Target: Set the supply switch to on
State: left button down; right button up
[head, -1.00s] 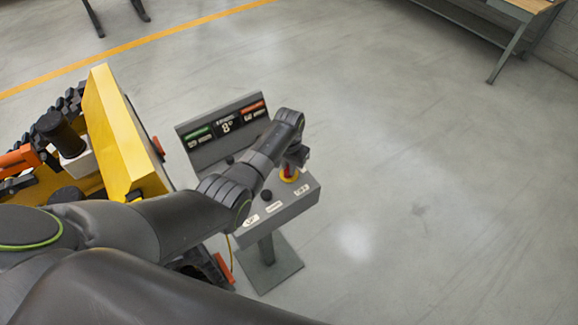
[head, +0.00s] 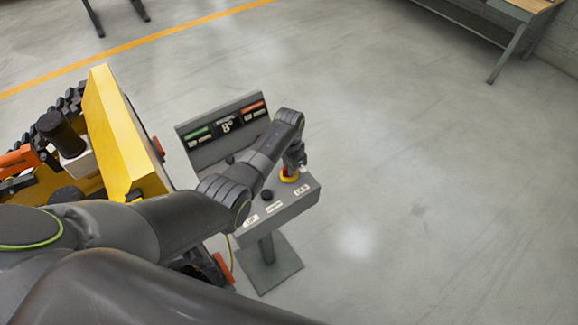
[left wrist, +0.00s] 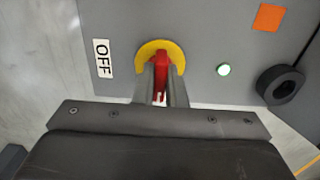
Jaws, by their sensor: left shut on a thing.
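The supply switch (left wrist: 160,68) has a red handle set in a yellow ring on a grey panel. Its yellow and red parts also show under my gripper in the head view (head: 289,178). My left gripper (left wrist: 161,90) is shut on the red handle, one finger on each side. In the head view my left gripper (head: 296,162) reaches down over the right end of the console and partly hides the switch. An OFF label (left wrist: 103,59) is left of the switch in the wrist view; no ON label shows there. My right gripper is not in view.
The grey console (head: 288,205) stands on a post and has a display board (head: 225,128) behind it. A yellow machine (head: 125,140) stands close on the left. The floor at right is clear.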

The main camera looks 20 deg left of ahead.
pick_arm(q)
jog(key=shift+w+r, duration=0.1)
jog(key=c, duration=1.5)
grip_release()
jog(key=shift+r, duration=8.7)
jog(key=shift+f, duration=0.1)
